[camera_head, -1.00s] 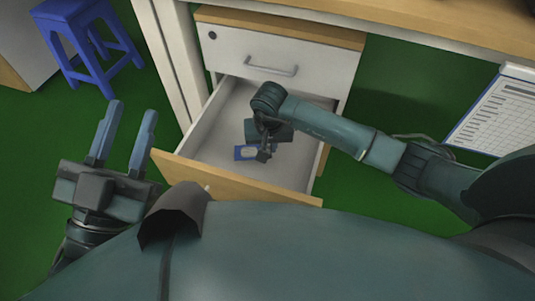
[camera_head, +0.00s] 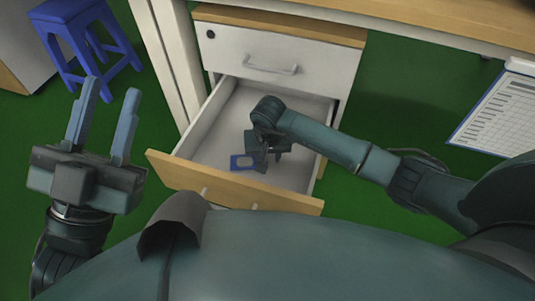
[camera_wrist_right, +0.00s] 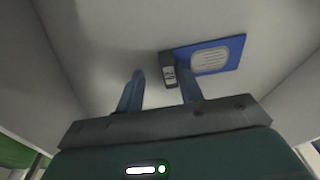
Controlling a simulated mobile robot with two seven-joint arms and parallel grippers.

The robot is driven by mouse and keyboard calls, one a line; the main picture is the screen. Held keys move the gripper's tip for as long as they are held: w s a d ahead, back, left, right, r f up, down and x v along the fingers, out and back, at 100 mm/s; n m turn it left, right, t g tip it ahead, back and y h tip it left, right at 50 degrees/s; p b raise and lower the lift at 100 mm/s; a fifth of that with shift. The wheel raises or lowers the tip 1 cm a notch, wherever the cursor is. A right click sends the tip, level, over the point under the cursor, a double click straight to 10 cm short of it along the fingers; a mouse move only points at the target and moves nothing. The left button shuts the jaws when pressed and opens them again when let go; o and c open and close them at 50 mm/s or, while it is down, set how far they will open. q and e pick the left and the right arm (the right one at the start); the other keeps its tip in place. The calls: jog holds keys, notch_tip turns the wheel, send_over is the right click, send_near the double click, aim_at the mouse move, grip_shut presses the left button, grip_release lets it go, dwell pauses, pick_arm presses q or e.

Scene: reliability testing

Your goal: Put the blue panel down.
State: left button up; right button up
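The blue panel (camera_head: 236,163) lies inside the open drawer, partly hidden by my right gripper (camera_head: 266,157) in the head view. In the right wrist view, the blue panel (camera_wrist_right: 232,48) has a pale oval patch and appears to lie on the drawer's floor. A small dark block (camera_wrist_right: 168,70) with a light label is at its left edge. My right gripper (camera_wrist_right: 162,80) has its fingers apart, with nothing clamped between them. Its right finger is close to the panel's edge; I cannot tell whether they touch. My left gripper (camera_head: 112,86) is open and empty, outside the drawer at the left.
The pulled-out drawer (camera_head: 215,192) has a wooden front and white walls close around my right gripper. A closed drawer (camera_head: 275,50) is above it, under the desk (camera_head: 440,20). A blue stool (camera_head: 80,35) stands at the back left. A calendar sheet (camera_head: 500,112) is at the right.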

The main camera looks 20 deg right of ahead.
pick_arm(q)
jog(key=shift+r, duration=0.1)
pick_arm(e)
jog(key=shift+r, duration=0.1)
